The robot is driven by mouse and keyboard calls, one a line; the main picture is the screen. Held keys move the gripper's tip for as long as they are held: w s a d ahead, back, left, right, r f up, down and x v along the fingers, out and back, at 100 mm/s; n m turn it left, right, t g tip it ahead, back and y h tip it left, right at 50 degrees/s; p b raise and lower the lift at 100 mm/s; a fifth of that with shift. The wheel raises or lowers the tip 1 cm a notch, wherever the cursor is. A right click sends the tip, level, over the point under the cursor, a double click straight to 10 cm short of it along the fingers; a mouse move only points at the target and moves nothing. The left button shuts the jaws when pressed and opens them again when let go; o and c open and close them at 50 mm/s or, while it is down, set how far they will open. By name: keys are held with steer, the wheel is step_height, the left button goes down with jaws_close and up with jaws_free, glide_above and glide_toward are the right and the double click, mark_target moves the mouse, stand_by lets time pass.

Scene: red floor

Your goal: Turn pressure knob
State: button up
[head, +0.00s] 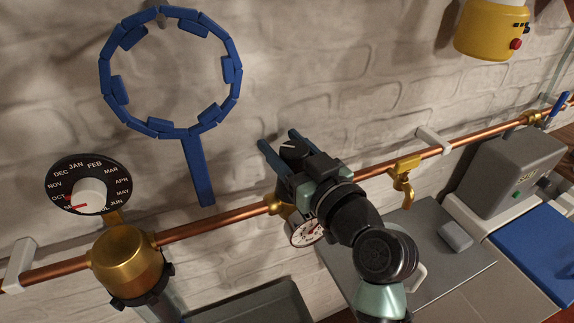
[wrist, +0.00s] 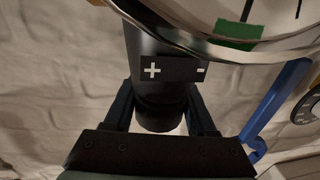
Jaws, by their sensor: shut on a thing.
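The black pressure knob (head: 293,150) sits on the regulator on the copper pipe. In the wrist view the knob (wrist: 160,112) is a dark cylinder below a band marked + and −. My gripper (head: 281,143) is around it, one finger on each side, shut on the knob. Part of the knob is hidden by my gripper in the head view. The regulator's round pressure gauge (head: 306,233) is partly covered by my arm. In the wrist view the gauge (wrist: 240,22) shows a green zone at the top edge.
The copper pipe (head: 215,224) runs along the white brick wall. A blue ring tool (head: 197,172) and black month dial (head: 65,200) with a brass filter housing (head: 127,262) are at left. A brass tap (head: 404,178), grey box (head: 514,168) and yellow device (head: 487,30) are at right.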

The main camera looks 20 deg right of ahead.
steer(key=n+y+b, duration=0.1)
steer(key=n+g+y+b, duration=0.1)
steer(key=y+b, duration=0.1)
steer(key=n+y+b, duration=0.1)
steer(key=shift+s+a+f+y+b, duration=0.1)
steer(key=shift+a+f+y+b, duration=0.2)
steer(key=shift+y+b, duration=0.1)
steer(key=shift+s+a+r+n+g+y+b, duration=0.1)
steer(key=shift+a+n+g+y+b, duration=0.05)
steer(key=shift+n+g+y+b, duration=0.55)
steer(key=shift+s+a+r+n+g+y+b, duration=0.15)
steer(key=shift+n+g+y+b, duration=0.25)
steer(key=shift+n+g+y, duration=0.5)
steer(key=shift+s+a+n+g+y+b, duration=0.15)
steer(key=shift+n+g+y+b, duration=0.35)
steer(key=shift+y, duration=0.5)
steer(key=shift+a, duration=0.1)
steer(key=o, duration=1.4)
steer(key=shift+r, duration=0.1)
